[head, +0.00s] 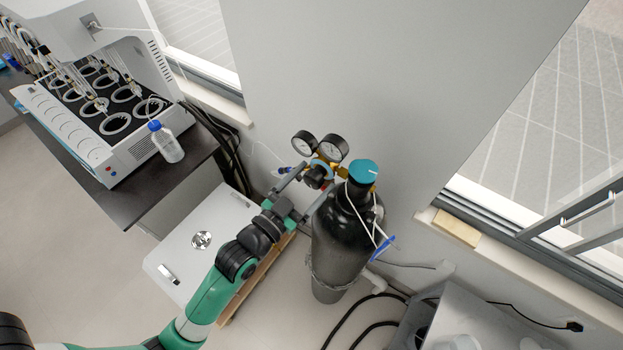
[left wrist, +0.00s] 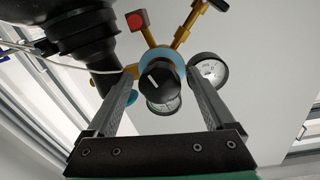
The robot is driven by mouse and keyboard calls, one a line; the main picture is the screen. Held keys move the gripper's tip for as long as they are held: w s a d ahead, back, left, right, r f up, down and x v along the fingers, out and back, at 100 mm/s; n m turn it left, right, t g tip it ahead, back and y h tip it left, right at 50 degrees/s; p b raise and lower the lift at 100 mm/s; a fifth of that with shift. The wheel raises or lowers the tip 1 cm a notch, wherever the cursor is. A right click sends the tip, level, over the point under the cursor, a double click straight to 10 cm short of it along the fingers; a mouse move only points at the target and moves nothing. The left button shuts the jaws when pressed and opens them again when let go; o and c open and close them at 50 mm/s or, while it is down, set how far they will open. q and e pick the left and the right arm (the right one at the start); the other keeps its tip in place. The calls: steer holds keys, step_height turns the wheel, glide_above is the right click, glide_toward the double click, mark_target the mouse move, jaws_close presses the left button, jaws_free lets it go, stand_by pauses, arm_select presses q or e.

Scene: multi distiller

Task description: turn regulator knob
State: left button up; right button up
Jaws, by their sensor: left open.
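The regulator's black round knob (head: 317,176) sits below two pressure gauges (head: 319,147) beside the neck of a dark gas cylinder (head: 336,245). My left gripper (head: 313,182) is open, with its two fingers on either side of the knob. In the left wrist view the knob (left wrist: 161,80), with a white mark on its face, lies between the fingertips (left wrist: 161,75). A gap shows on both sides of it, so no firm grip is visible. My right gripper is not in view.
The cylinder has a teal-topped valve (head: 363,171) and stands by the grey wall. A white box (head: 205,240) stands left of it under my left arm. A dark bench (head: 165,175) with a distiller and a blue-capped bottle (head: 165,142) is further left. Black hoses lie on the floor.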

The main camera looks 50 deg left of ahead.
arm_select(q)
steer(key=shift+c, duration=0.3)
steer(key=c, duration=1.3)
steer(key=shift+n, duration=0.4)
steer(key=n, duration=0.6)
steer(key=shift+d+f, duration=0.1)
steer(key=n+b, duration=0.2)
steer(key=n, duration=0.2)
steer(key=shift+n+t+y+b, duration=0.35)
steer(key=shift+n+b, duration=0.45)
steer(key=shift+n, duration=0.7)
